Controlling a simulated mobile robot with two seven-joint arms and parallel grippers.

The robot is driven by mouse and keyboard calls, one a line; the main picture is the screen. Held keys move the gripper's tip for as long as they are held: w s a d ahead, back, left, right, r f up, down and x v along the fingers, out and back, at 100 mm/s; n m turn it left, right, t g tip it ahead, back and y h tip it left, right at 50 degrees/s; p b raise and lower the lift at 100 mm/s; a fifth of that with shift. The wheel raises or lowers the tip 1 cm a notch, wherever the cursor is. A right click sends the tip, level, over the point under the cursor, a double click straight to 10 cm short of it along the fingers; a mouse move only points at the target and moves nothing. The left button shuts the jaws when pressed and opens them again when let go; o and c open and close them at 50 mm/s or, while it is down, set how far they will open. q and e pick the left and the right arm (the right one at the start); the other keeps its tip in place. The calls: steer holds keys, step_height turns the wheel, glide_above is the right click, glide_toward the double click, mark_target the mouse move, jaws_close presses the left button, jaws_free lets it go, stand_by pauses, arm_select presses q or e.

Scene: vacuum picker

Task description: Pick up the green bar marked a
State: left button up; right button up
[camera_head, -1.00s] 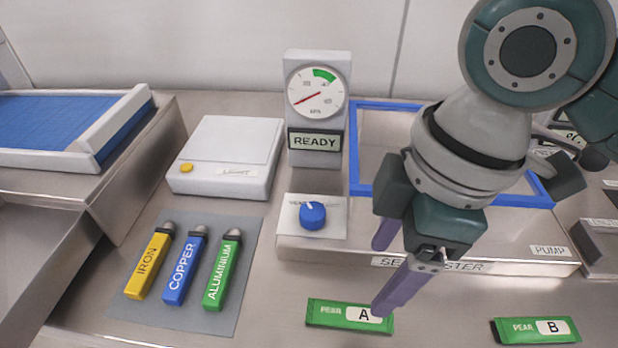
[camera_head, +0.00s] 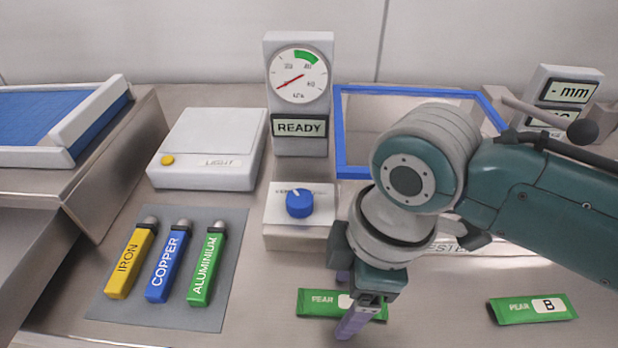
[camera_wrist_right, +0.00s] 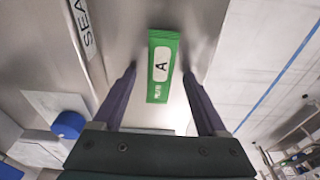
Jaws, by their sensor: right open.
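The green bar marked A (camera_head: 318,303) lies flat on the metal worktop at the front middle. In the head view my right gripper (camera_head: 350,305) is over its right part and hides most of the A label. In the right wrist view the green bar (camera_wrist_right: 162,68) shows whole, its A label readable, between and beyond the two open fingers (camera_wrist_right: 162,95). The fingers are apart and empty. I cannot tell the exact height left above the bar. My left gripper is not in view.
A similar green bar marked B (camera_head: 532,308) lies to the right. Iron, copper and aluminium sticks lie on a grey mat (camera_head: 225,290) at left. A blue knob (camera_head: 299,203) and a gauge reading READY (camera_head: 299,95) stand behind. A blue-framed opening (camera_head: 342,130) is behind my arm.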

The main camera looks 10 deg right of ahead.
steer(key=shift+c, duration=0.3)
jaws_close()
steer(key=shift+r, duration=0.1)
